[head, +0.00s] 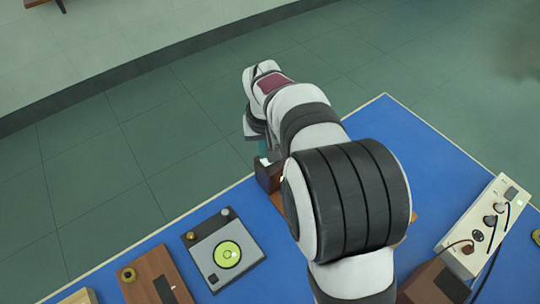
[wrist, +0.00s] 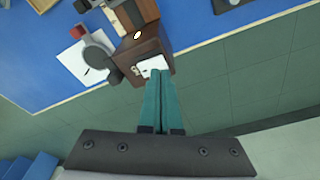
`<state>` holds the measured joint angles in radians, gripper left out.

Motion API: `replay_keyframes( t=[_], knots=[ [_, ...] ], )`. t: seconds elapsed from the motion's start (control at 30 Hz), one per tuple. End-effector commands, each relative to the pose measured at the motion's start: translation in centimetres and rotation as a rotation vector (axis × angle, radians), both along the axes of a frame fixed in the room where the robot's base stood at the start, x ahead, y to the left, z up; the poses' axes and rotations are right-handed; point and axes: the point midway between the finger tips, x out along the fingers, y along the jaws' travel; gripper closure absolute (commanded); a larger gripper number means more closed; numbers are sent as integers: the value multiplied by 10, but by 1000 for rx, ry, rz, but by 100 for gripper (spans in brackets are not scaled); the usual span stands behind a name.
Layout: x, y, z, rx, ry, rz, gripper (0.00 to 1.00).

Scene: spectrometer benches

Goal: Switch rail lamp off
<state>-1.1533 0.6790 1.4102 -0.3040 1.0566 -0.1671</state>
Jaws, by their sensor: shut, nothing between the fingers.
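A brown box (wrist: 146,47), apparently the rail lamp, stands near the bench edge in the wrist view, with a small bright oval (wrist: 137,36) on top and a white plate (wrist: 154,66) on the side facing my gripper. My gripper (wrist: 158,76) has its teal fingers together and empty, with the tips at or just in front of the white plate; I cannot tell whether they touch. In the head view the brown box (head: 266,177) is partly hidden behind my arm, just below my gripper (head: 264,151). The switch's position is not clear.
On the blue bench (head: 110,274) are a grey unit with a yellow-green disc (head: 228,254) and a wooden block (head: 152,276) at left. A cream box with knobs and cables (head: 484,226) stands at right. A white sheet (wrist: 82,62) lies beside the lamp. Open floor lies beyond.

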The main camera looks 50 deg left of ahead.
Motion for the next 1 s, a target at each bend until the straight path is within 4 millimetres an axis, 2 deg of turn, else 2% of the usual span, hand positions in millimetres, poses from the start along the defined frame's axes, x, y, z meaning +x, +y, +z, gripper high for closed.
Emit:
replay_keyframes(
  t=[1.0],
  knots=[
    [0, 0, -15, 0, 0, 0, 100]
  ],
)
